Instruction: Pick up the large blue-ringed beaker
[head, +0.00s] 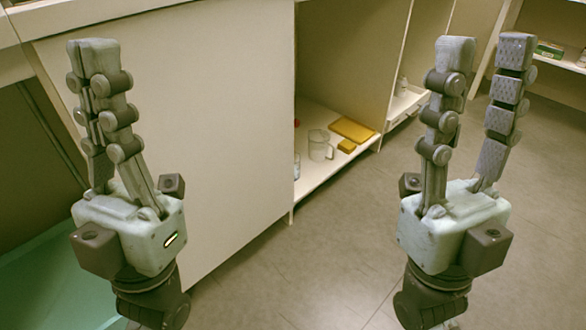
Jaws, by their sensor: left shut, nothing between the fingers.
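A clear glass beaker (320,147), possibly with a handle, stands upright on the low shelf of the open cabinet in the head view. It is too small to tell whether it has a blue ring. A bluish clear vessel (297,167) is partly hidden behind the white panel, left of the beaker. My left gripper (92,48) is raised in front of the white panel, shut and empty. My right gripper (487,48) is raised at the right with its fingers apart, open and empty. Both grippers are apart from the glassware.
A yellow flat item (352,130) and a small yellow block (347,146) lie beside the beaker. The white panel (220,150) blocks the cabinet's left part. Another shelf (405,103) stands further back. The grey floor (335,240) is clear.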

